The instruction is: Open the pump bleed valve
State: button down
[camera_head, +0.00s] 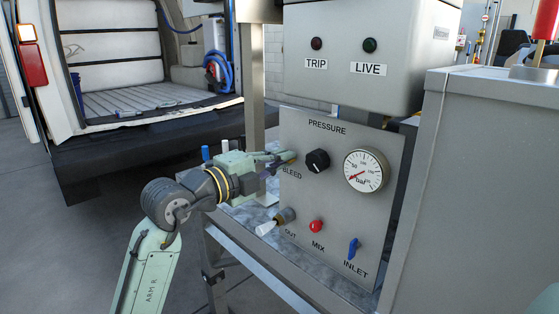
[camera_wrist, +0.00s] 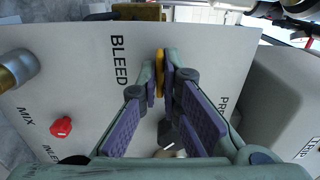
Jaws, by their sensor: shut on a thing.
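The grey pump panel (camera_head: 335,205) carries a "BLEED" label (camera_head: 292,174) near its left edge. In the wrist view the yellow bleed valve handle (camera_wrist: 160,72) stands between my fingertips, beside the "BLEED" label (camera_wrist: 118,60). My gripper (camera_head: 283,159) reaches the panel from the left and is shut on this handle; it also shows in the wrist view (camera_wrist: 160,75). In the head view the fingers hide most of the handle, and its exact angle is hard to tell.
A black knob (camera_head: 318,160) and a pressure gauge (camera_head: 365,170) sit right of my gripper. A grey cabinet (camera_head: 480,190) stands at right.

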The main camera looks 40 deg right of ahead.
jog(key=shift+r+n+p, duration=0.15)
jog(key=shift+n+p, duration=1.7)
jog(key=shift+n, duration=6.95)
jog(key=c, duration=1.8)
grip_release()
jog(key=shift+d, duration=0.2)
jog(key=shift+c, duration=0.2)
jog(key=shift+o, duration=0.3)
jog(key=shift+a, duration=0.1)
jog(key=s+a, duration=0.1)
jog(key=a, duration=1.1)
